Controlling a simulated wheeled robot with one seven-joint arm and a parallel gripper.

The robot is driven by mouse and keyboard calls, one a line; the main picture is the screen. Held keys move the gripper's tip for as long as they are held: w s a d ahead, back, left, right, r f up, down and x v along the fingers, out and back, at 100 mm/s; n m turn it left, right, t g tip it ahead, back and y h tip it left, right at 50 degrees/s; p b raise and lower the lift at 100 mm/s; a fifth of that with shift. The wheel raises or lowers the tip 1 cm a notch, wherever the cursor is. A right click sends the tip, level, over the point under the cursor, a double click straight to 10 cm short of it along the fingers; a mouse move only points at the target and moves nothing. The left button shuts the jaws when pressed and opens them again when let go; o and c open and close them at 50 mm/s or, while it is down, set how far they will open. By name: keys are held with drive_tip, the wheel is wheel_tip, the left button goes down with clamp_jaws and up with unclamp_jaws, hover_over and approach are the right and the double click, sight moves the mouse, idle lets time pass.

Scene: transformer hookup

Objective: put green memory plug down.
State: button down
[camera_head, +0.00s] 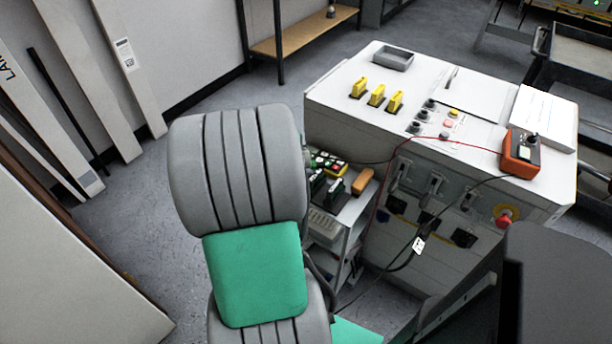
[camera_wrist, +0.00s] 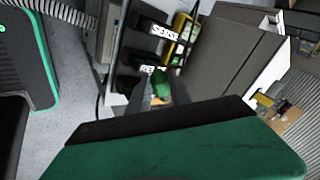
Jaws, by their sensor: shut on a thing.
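In the wrist view my gripper (camera_wrist: 160,90) is shut on a small green plug (camera_wrist: 161,84). Dark fingers stand on both sides of the plug and partly hide it. Just beyond it are dark blocks, one with a white label reading SENSE (camera_wrist: 163,31) and another whose label is partly covered. I cannot tell whether the plug touches anything below it. In the head view my arm's grey and green links hide the gripper and the plug.
A small cart (camera_head: 350,212) with instruments and an orange-brown block (camera_head: 363,181) stands beside my arm. A white cabinet (camera_head: 330,92) to its right carries a grey tray (camera_head: 393,59), yellow handles (camera_head: 376,96) and an orange handheld device (camera_head: 520,153). Cables hang across its front.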

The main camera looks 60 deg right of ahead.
wheel_tip(320, 180, down, 2)
drive_tip(key=shift+a+f, duration=0.1)
drive_tip(key=shift+f, duration=0.1)
drive_tip(key=shift+f+b, duration=0.5)
drive_tip(key=shift+b, duration=0.2)
drive_tip(key=shift+f, duration=0.15)
drive_tip(key=c, duration=1.2)
unclamp_jaws()
drive_tip(key=shift+o, duration=0.2)
